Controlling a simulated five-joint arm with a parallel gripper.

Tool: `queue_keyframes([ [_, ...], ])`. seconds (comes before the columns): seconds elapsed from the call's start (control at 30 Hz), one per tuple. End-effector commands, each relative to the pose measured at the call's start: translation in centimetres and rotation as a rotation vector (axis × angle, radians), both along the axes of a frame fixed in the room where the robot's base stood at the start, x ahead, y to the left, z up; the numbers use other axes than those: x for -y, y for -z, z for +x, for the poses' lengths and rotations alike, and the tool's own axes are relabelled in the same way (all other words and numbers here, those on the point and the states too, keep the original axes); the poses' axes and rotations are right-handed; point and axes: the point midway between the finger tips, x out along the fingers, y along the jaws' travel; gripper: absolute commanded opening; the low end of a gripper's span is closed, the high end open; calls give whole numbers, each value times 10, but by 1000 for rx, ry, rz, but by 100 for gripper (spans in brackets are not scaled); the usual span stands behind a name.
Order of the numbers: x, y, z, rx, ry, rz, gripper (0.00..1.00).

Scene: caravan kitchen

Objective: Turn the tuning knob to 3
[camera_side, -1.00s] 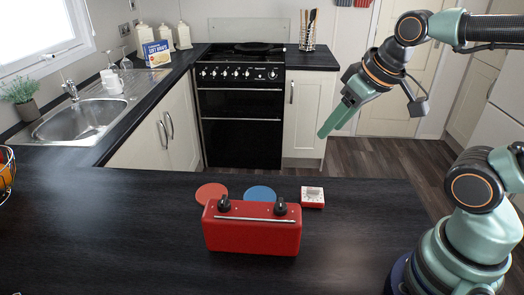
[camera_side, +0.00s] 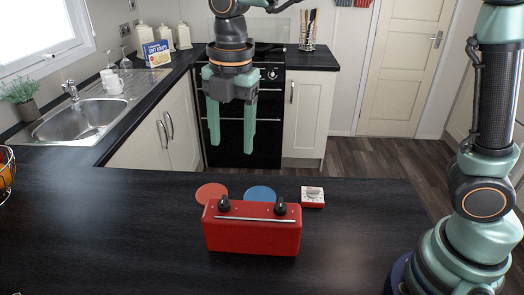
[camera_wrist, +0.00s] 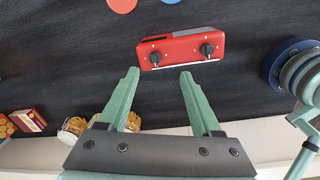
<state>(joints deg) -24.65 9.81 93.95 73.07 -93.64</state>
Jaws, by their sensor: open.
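A red radio (camera_side: 252,232) stands on the dark counter, with a silver strip along its front top edge. It has two black knobs on top, a left knob (camera_side: 224,203) and a right knob (camera_side: 280,206). The wrist view also shows the radio (camera_wrist: 181,44) with both knobs and small white marks around them, too small to read. Which one is the tuning knob I cannot tell. My gripper (camera_side: 232,149) points down above the radio, open and empty, clear of both knobs. In the wrist view its fingers (camera_wrist: 160,74) are apart, below the radio.
A red disc (camera_side: 211,193) and a blue disc (camera_side: 260,193) lie behind the radio. A small red-and-white box (camera_side: 312,197) lies to its right. The counter (camera_side: 110,235) left of the radio is clear. A wire basket (camera_side: 5,175) stands at the left edge.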

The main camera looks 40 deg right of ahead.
Motion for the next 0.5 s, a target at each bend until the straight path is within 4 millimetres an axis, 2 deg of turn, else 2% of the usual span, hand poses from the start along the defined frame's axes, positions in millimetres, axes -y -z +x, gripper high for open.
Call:
queue_keyframes([
  [0.03,-11,5,2,-17,-86,-11,66],
  [0.1,-20,9,4,-34,-180,-21,66],
  [0.2,-27,13,5,-45,-257,-29,66],
  [0.37,-29,22,4,-50,-281,-31,66],
  [0.5,-28,44,4,-53,-278,-32,66],
])
